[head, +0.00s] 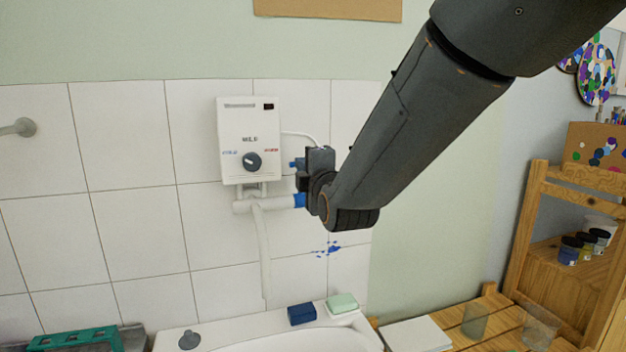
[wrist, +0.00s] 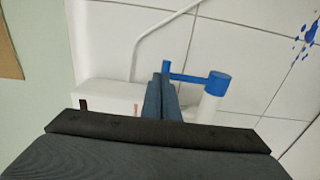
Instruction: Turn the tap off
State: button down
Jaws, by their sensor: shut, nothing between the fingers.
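The tap is a white pipe (head: 258,206) under a white water heater, with a blue cap (head: 300,200) at its right end. In the wrist view the blue cap (wrist: 218,83) carries a thin blue lever (wrist: 190,78) that reaches left to my fingertips. In the head view the lever's blue end (head: 292,164) shows just left of my gripper (head: 303,176), above the cap, so the lever points up. My gripper is shut and empty. In the wrist view its fingertips (wrist: 161,84) are beside the lever's end; I cannot tell whether they touch. My gripper hides part of the lever.
The water heater (head: 249,140) with its dark knob hangs on the tiled wall just left of my gripper. A white sink (head: 200,338) is below, with a blue block (head: 302,314) and a green soap (head: 342,303) on its rim. A wooden shelf (head: 530,220) stands at the right.

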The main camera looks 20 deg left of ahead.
jog(key=shift+w+r, duration=0.1)
jog(key=shift+r, duration=0.05)
jog(key=shift+d, duration=0.1)
jog(key=r+b+v, duration=0.3)
jog(key=v, duration=1)
jog(key=d+f+m+g+h, duration=0.7)
jog(key=d+f+m, duration=0.6)
jog(key=d+f, duration=0.85)
jog(key=s+d+f+m+g+h, duration=0.3)
jog(key=s+d+f+m+g, duration=0.3)
jog(key=s+d+f+m, duration=0.6)
jog(key=s+d, duration=0.2)
jog(key=d, duration=0.1)
jog(key=shift+s+d+f+g+h, duration=0.2)
jog(key=shift+d+f+g+h, duration=0.1)
jog(key=shift+f, duration=0.1)
